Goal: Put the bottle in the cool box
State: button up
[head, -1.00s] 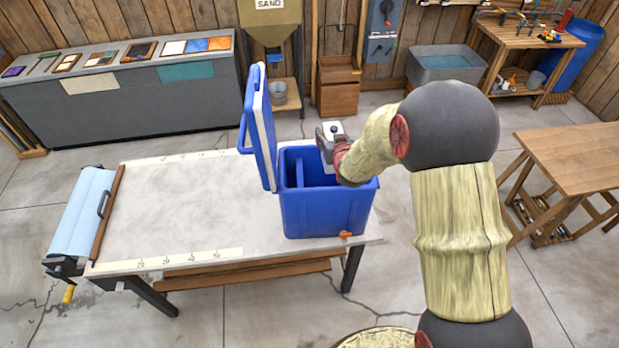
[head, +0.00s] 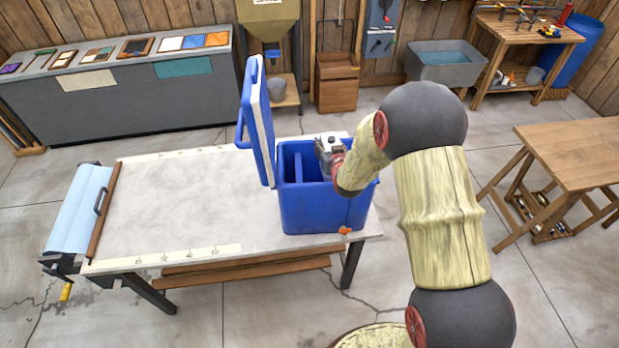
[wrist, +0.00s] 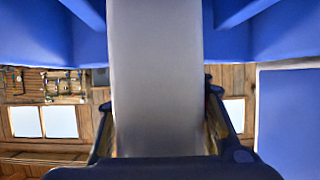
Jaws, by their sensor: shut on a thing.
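The blue cool box (head: 322,208) stands on the right end of the pale table, with its lid (head: 257,120) raised upright on the left. A divider (head: 299,167) shows inside it. My gripper (head: 327,155) is over the right part of the box opening, at rim level or slightly in. In the wrist view, my gripper (wrist: 158,112) is shut on a smooth grey bottle (wrist: 156,65) that fills the space between the fingers. Blue box walls show behind the bottle. The bottle's ends are out of view, and in the head view I cannot make it out clearly.
The pale table (head: 180,205) is clear left of the box. A blue roll (head: 80,208) lies at its left end. A wooden table (head: 575,150) stands at the right. A grey counter (head: 120,95) and a sink (head: 446,65) are along the back.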

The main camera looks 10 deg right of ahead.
jog(key=shift+r, duration=0.15)
jog(key=o, duration=1.5)
jog(key=shift+o, duration=0.6)
jog(key=shift+s, duration=0.1)
jog(key=v, duration=1.1)
jog(key=shift+s, duration=0.4)
jog(key=shift+r+b, duration=0.15)
jog(key=shift+b, duration=0.25)
